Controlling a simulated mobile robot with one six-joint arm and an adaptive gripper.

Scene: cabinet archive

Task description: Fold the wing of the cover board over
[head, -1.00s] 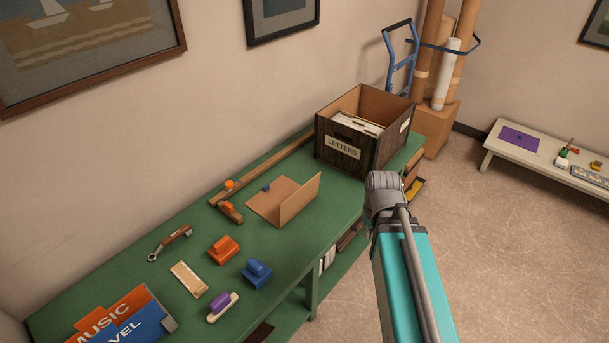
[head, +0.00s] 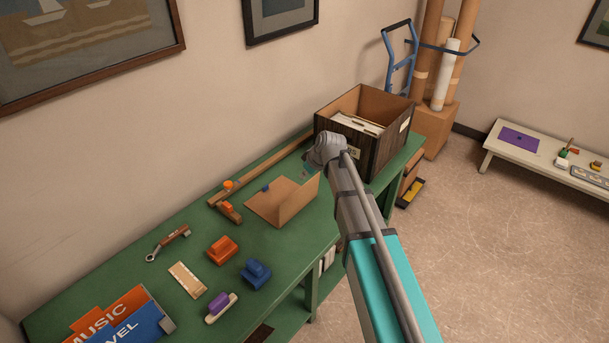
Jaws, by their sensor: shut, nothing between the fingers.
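The tan cover board (head: 268,203) lies on the green table, with a small blue piece (head: 266,188) near its back edge. Its wing (head: 301,202) stands up along the right side, at a steep angle to the flat part. My gripper (head: 308,169) is at the far upper end of the wing, mostly hidden by my grey wrist. The little that shows is shut and empty. I cannot tell whether it touches the wing.
The letters box (head: 362,104) stands just behind and right of my wrist. Wooden bars with orange knobs (head: 228,185) lie left of the board. An orange block (head: 222,249), a blue block (head: 256,273) and a wrench (head: 168,242) lie nearer on the green table (head: 130,262).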

